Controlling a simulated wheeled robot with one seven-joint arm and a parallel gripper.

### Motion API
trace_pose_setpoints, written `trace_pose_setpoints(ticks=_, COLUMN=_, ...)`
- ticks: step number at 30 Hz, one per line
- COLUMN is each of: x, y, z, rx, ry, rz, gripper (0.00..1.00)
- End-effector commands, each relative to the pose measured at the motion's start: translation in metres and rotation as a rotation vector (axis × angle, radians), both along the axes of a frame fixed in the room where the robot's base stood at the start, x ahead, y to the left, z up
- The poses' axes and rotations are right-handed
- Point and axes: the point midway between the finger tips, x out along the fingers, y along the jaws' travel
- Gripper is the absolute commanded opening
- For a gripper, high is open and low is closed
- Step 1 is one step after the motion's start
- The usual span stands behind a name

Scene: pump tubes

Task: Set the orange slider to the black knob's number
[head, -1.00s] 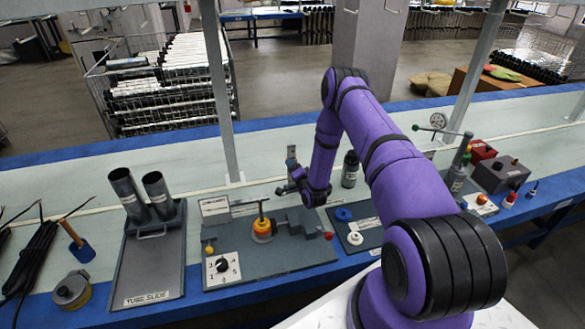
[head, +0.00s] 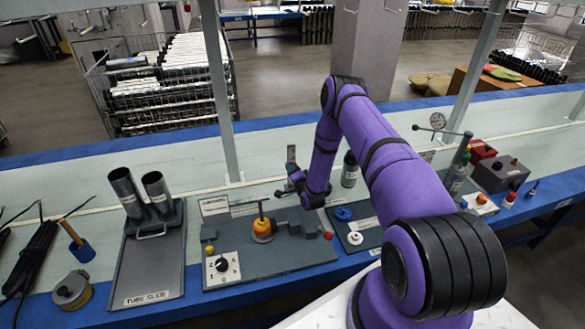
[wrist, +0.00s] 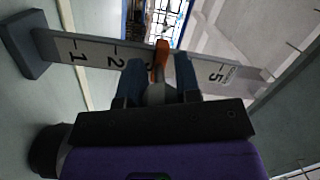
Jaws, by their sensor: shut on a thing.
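The orange slider (wrist: 161,58) sits on a pale scale bar (wrist: 88,50) in the wrist view. The digits 1, 2 and 5 can be read on the bar; the slider and my fingers cover the stretch between 2 and 5. My gripper (wrist: 158,82) is shut on the slider, one dark finger on each side. In the head view my gripper (head: 292,183) is at the upright bar behind the grey board. The black knob (head: 221,265) is on a white numbered dial at the board's front left. Its pointer is too small to read surely.
The grey board (head: 270,273) also carries a yellow-orange part with an upright rod (head: 262,228) and a red ball (head: 328,235). The tube slide (head: 150,270) stands to the left. A dark bottle (head: 350,169) stands close to the right of my gripper.

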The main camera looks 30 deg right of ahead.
Motion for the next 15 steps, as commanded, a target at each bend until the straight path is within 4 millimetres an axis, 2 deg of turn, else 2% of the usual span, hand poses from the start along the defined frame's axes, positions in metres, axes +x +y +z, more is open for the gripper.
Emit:
trace_pose_setpoints(ticks=1, x=-0.001, y=-0.001, z=-0.012, rx=0.001, ry=0.002, rz=-0.002, gripper=0.00)
trace_pose_setpoints(ticks=6, x=-0.001, y=0.000, z=-0.041, rx=0.002, ry=0.001, rz=-0.002, gripper=0.00)
trace_pose_setpoints(ticks=10, x=0.000, y=0.000, z=-0.054, rx=0.000, ry=0.001, rz=-0.002, gripper=0.00)
trace_pose_setpoints(ticks=15, x=0.000, y=0.000, z=-0.059, rx=-0.001, ry=0.001, rz=-0.001, gripper=0.00)
